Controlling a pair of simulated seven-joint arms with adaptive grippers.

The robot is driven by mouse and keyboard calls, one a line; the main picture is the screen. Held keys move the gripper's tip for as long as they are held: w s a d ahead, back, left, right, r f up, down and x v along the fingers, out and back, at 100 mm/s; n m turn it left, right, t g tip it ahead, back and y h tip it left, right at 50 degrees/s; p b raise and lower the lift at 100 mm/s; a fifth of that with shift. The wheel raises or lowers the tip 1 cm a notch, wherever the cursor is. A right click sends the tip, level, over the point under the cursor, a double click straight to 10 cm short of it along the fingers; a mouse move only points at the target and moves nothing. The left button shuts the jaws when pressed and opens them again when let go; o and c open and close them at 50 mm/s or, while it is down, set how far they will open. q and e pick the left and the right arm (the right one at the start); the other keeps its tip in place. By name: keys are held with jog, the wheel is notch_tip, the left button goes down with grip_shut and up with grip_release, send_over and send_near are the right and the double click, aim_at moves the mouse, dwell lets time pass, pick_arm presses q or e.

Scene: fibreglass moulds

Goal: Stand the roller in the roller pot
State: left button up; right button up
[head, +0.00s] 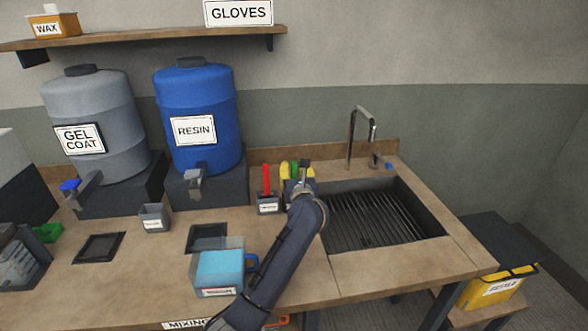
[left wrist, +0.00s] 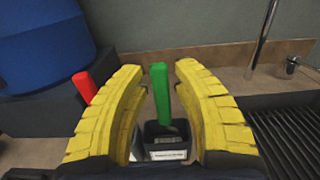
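A green handle (left wrist: 160,92) stands upright in a small dark pot (left wrist: 150,140) with a white label in the left wrist view. A red handle (head: 267,179) stands in another dark labelled pot (head: 269,204) to its left. I cannot tell from the small labels which pot is the roller pot, or which handle is the roller's; the handles' lower ends are hidden. My left gripper (head: 297,170) is open, its curved yellow fingers on either side of the green handle with gaps showing. It fills the left wrist view (left wrist: 157,70). My right gripper is not in view.
The sink (head: 372,218) with its grating and tap (head: 351,138) lies right of the pots. A blue resin drum (head: 198,105) stands behind left. A jug of blue liquid (head: 219,272) stands nearer, left of my arm. The counter's right front (head: 395,270) is clear.

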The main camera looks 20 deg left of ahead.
pick_arm(q)
jog(key=shift+o, duration=1.1)
jog(key=v, duration=1.2)
jog(key=shift+d, duration=0.1)
